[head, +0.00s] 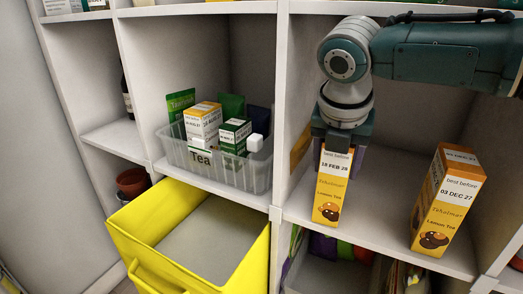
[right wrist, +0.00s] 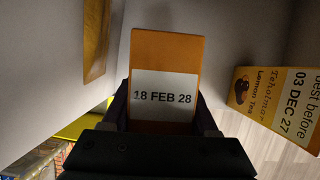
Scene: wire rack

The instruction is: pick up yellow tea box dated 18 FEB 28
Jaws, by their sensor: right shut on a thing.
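The yellow tea box dated 18 FEB 28 (head: 330,189) is upright in the right shelf compartment, near its front edge. In the right wrist view the box (right wrist: 166,54) shows its top and the printed date. My right gripper (head: 338,146) comes from above and is shut on the top of this box. In the right wrist view its fingers (right wrist: 163,118) lie on both sides of the box. I cannot tell whether the box's base touches the shelf. My left gripper is not in view.
A similar box dated 03 DEC 27 (head: 447,203) stands to the right, also in the right wrist view (right wrist: 282,100). A clear bin of tea packs (head: 217,172) stands in the compartment to the left. A yellow drawer (head: 188,262) is pulled out below it.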

